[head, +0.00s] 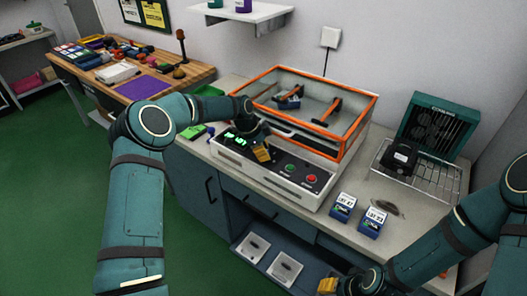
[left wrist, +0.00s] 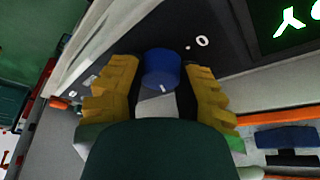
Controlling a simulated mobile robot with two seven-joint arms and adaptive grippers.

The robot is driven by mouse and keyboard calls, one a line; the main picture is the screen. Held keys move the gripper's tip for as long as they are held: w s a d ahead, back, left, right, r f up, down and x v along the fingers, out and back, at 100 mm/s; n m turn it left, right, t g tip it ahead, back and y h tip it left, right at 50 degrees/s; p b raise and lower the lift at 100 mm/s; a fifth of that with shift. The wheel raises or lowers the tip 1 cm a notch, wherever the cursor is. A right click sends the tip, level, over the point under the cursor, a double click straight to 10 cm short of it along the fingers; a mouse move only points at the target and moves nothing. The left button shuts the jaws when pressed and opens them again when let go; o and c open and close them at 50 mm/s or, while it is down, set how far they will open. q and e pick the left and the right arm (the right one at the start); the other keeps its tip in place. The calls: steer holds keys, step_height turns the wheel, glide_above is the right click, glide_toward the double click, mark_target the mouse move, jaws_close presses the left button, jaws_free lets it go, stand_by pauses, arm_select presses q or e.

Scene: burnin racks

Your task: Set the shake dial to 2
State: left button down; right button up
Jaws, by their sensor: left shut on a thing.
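The shake dial (left wrist: 162,68) is a blue round knob on the dark control panel (head: 283,164) of the machine. In the left wrist view it sits between the yellow fingers of my left gripper (left wrist: 160,85), which is shut on it. A white mark shows on the knob's edge, and a white 0 (left wrist: 203,41) is printed beside it. In the head view my left gripper (head: 262,153) is at the panel and hides the dial. My right gripper (head: 327,285) is partly seen at the bottom edge; its opening cannot be made out.
The machine has an orange-framed clear box (head: 345,141) on top. Green displays (head: 236,140), a green button (head: 290,167) and a red button (head: 311,178) are on the panel. Two blue labelled blocks (head: 343,203) (head: 374,219) stand on the counter. A wire rack (head: 428,173) is at the right.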

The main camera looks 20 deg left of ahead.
arm_select(q)
steer(key=shift+s+f, duration=0.15)
steer(key=shift+f, duration=0.05)
stand_by(0.4)
steer(key=c, duration=0.6)
jaws_free()
steer(key=shift+o, duration=0.2)
steer(key=shift+r, duration=0.15)
steer(key=v, duration=0.4)
steer(key=shift+a+r, duration=0.1)
steer(key=shift+r, duration=0.2)
steer(key=s+a, duration=0.3)
steer(key=a, duration=0.8)
steer(key=shift+s+a, duration=0.2)
steer(key=shift+a, duration=0.05)
